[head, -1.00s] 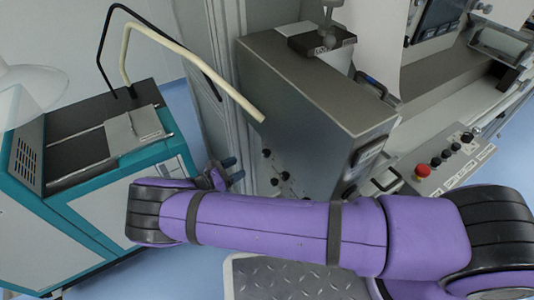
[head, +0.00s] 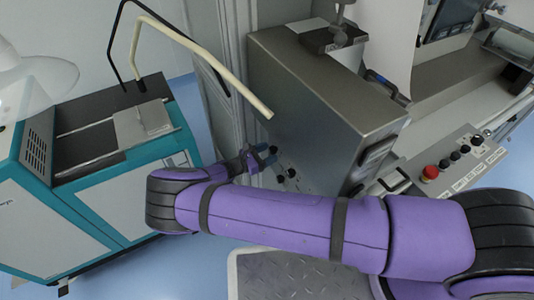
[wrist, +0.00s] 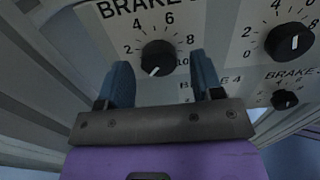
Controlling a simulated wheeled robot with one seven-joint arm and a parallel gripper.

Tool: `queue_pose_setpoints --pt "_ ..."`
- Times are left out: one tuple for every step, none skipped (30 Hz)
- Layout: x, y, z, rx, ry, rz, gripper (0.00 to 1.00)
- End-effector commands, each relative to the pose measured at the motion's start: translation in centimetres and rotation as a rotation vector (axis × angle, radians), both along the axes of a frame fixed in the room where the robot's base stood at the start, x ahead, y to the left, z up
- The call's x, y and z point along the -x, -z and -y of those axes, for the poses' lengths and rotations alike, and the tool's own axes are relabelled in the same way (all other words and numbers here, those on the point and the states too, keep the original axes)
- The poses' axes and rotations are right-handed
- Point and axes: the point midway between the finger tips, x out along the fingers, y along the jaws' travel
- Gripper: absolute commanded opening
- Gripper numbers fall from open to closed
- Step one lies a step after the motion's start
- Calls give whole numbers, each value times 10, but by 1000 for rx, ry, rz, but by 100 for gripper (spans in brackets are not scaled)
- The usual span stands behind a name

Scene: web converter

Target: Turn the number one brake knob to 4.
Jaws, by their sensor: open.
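In the wrist view a black round brake knob (wrist: 158,56) sits on a pale dial plate with numbers 2, 4, 6, 8 and 10 around it. The label above reads BRAKE and its number is cut off. The knob's white mark points down and left, away from the 4. My gripper (wrist: 160,68) is open, its two blue fingers either side of the knob in the picture. I cannot tell whether they touch it. In the head view my gripper (head: 262,158) is at the side panel of the grey cabinet, partly covering the knobs.
A second large knob (wrist: 288,41) is to the right, with a smaller knob (wrist: 285,100) below it. A cream bent bar (head: 215,68) hangs above my arm. A teal machine (head: 95,180) stands left; a red button (head: 430,172) is on a console right.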

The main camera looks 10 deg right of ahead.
Motion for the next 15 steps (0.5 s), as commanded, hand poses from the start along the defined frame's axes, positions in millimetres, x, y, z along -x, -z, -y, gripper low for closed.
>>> queue_pose_setpoints --pt "0 0 0 0 0 0 60" --pt "0 0 0 0 0 0 60" --pt "0 0 0 0 0 0 51" --pt "0 0 0 0 0 0 44" --pt "0 0 0 0 0 0 37" --pt "0 0 0 0 0 0 28" --pt "0 0 0 0 0 0 21" --pt "0 0 0 0 0 0 14" --pt "0 0 0 0 0 0 11" --pt "0 0 0 0 0 0 11" --pt "0 0 0 0 0 0 11" --pt "0 0 0 0 0 1 11" --pt "0 0 0 -1 0 3 11" --pt "0 0 0 -2 0 6 11" --pt "0 0 0 -4 0 9 11"
